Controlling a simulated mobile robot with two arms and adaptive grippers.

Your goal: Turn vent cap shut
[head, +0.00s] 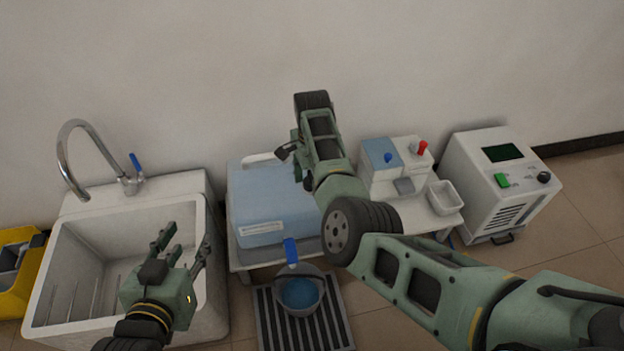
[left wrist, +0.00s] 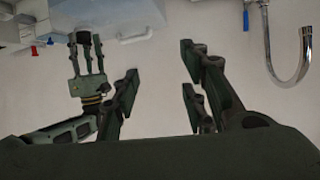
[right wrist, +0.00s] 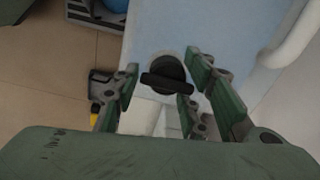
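The vent cap (right wrist: 165,75) is a round black knob with a raised bar across it, on the light blue top of a box (head: 268,208). In the right wrist view the bar lies nearly level across the picture. My right gripper (right wrist: 160,84) is open, with its fingers on both sides of the cap; I cannot tell whether they touch it. In the head view my right gripper (head: 293,160) is over the back of the box, and the cap is hidden. My left gripper (head: 183,250) is open and empty above the sink's right side; its spread fingers show in the left wrist view (left wrist: 160,88).
A white sink (head: 125,225) with a tall tap (head: 75,150) stands at left. A small device (head: 382,160), a white tray (head: 446,197) and a larger machine (head: 500,185) stand at right.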

